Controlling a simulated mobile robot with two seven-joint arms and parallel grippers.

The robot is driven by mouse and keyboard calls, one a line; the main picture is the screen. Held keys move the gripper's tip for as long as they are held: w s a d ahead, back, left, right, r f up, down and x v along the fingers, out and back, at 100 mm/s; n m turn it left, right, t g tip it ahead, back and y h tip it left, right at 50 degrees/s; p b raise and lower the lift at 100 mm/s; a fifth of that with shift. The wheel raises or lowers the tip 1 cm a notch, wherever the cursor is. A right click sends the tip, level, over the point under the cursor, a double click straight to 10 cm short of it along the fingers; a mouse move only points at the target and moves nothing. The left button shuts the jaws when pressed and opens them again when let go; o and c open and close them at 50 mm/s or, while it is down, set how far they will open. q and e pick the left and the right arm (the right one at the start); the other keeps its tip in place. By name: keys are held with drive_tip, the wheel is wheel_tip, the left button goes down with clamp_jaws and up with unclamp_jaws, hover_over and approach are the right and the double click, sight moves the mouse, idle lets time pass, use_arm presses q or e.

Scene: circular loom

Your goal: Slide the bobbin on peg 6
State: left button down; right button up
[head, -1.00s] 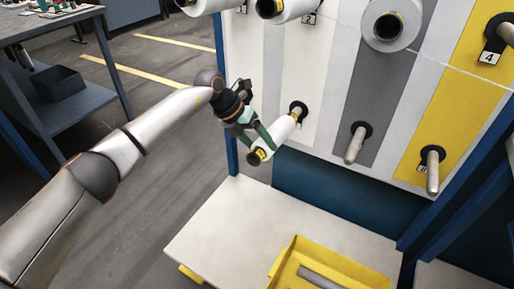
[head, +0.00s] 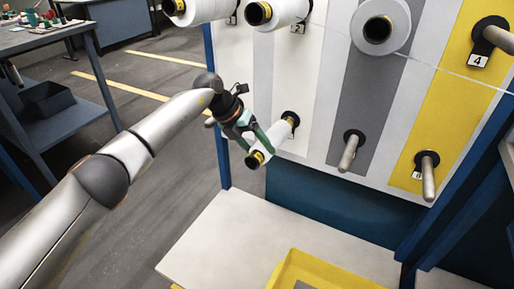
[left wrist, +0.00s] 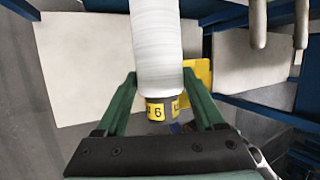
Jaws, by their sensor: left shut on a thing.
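A white bobbin (head: 272,142) with yellow-and-dark ends sits in line with a lower peg at the left of the panel, its far end close to that peg's black collar (head: 290,117). The peg's shaft is hidden, and I cannot read its number. My left gripper (head: 252,142) is shut on the bobbin near its front end. In the left wrist view the green fingers stand on both sides of the bobbin (left wrist: 156,45), whose yellow label (left wrist: 155,110) reads 6. My right gripper is not in view.
Bare pegs stand to the right, one on the grey stripe (head: 349,152) and one on the yellow stripe (head: 428,176). Several bobbins hang above, one on the grey stripe (head: 381,28). A yellow tray (head: 290,262) lies on the white shelf (head: 225,240) below.

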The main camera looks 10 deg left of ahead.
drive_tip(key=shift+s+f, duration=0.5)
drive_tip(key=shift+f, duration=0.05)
use_arm(q)
drive_tip(key=shift+w+d+b, duration=0.15)
drive_tip(key=shift+w+b, duration=0.2)
unclamp_jaws()
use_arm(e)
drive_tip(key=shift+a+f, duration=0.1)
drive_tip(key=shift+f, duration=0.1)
use_arm(q)
drive_tip(key=shift+p+v, duration=0.8)
drive_tip(key=shift+v, duration=0.05)
drive_tip(key=p+v, duration=0.5)
drive_tip(key=v, duration=0.1)
drive_tip(key=shift+r, duration=0.15)
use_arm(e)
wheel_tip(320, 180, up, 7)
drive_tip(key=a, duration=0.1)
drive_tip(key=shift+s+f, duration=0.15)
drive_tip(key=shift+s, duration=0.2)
